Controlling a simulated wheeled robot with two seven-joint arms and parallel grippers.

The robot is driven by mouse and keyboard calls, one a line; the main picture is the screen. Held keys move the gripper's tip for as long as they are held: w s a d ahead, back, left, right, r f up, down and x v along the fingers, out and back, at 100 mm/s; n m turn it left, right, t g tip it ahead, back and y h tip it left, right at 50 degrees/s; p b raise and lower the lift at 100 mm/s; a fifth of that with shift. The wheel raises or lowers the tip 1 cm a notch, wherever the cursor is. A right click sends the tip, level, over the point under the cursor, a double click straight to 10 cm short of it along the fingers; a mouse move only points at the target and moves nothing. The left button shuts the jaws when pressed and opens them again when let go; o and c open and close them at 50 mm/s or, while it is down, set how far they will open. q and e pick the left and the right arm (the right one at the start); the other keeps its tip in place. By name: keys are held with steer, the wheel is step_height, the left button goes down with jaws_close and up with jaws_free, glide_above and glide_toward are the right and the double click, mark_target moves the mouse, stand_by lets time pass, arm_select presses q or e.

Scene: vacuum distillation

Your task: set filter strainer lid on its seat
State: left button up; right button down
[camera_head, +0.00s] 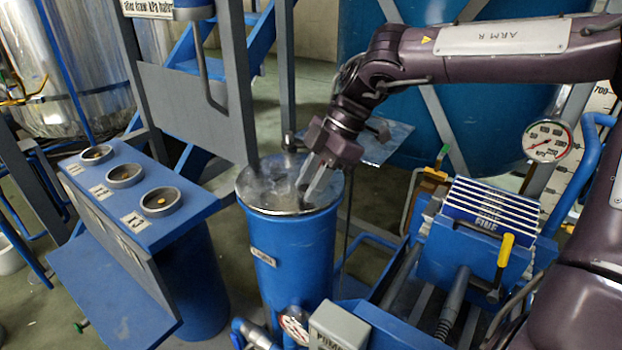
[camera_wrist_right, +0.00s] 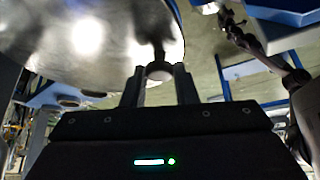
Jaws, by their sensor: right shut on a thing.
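The filter strainer lid (camera_head: 265,183), a shiny round metal disc, lies level at the top of the blue strainer body (camera_head: 290,260). I cannot tell whether it rests fully on the rim or sits slightly above it. My right gripper (camera_head: 312,190) comes down from the upper right and is shut on the lid near its right side. In the right wrist view the fingers (camera_wrist_right: 160,82) close around a small round knob (camera_wrist_right: 159,71) beside the shiny lid (camera_wrist_right: 85,35). My left gripper is not in view.
A flat grey plate (camera_head: 386,142) stands behind the strainer. A blue stand with several round cups (camera_head: 124,175) is at left. A rack of white-edged plates (camera_head: 490,208) and a yellow-handled lever (camera_head: 504,252) are at right. A grey box (camera_head: 338,326) is in front.

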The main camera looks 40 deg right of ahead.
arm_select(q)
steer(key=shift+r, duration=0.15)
arm_select(e)
steer(key=shift+f, duration=0.1)
stand_by(0.5)
steer(key=c, duration=1.1)
jaws_free()
steer(key=shift+o, duration=0.2)
steer(key=shift+d+r, duration=0.25)
steer(key=shift+r, duration=0.15)
steer(key=v, duration=0.6)
steer(key=shift+p, duration=0.3)
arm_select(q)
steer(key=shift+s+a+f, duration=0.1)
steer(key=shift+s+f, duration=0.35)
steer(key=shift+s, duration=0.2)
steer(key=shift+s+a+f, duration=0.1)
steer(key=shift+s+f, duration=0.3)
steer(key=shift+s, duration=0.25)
arm_select(e)
steer(key=shift+s+d+r, duration=0.1)
steer(key=shift+d+r, duration=0.15)
steer(key=shift+r, duration=0.15)
